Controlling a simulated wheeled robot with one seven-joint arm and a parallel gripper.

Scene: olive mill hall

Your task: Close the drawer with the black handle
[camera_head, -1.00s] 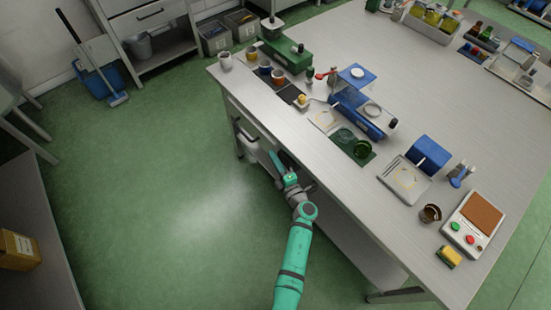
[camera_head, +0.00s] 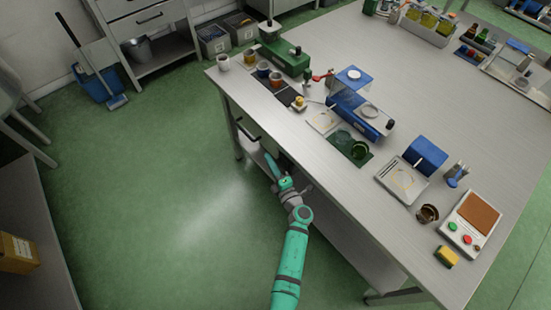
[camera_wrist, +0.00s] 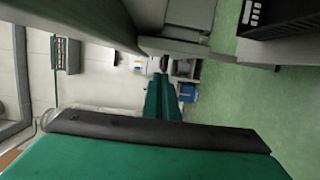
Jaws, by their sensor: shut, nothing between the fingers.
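A drawer with a black handle (camera_head: 247,130) sits under the near left end of the steel workbench (camera_head: 310,143). How far it stands out is hard to tell from above. My gripper (camera_head: 269,157) is beside the bench's long front edge, below the top, to the lower right of the handle. In the wrist view its green fingers (camera_wrist: 163,82) are together with nothing between them. A grey under-bench surface (camera_wrist: 178,47) lies close to the fingers there. I cannot tell whether they touch it.
A back cabinet has another black-handled drawer (camera_head: 149,17). A blue dustpan and broom (camera_head: 98,84) stand at the left wall. A cardboard box (camera_head: 17,252) sits on a shelf at the lower left. The bench top holds cups and tools. Green floor left of the bench is clear.

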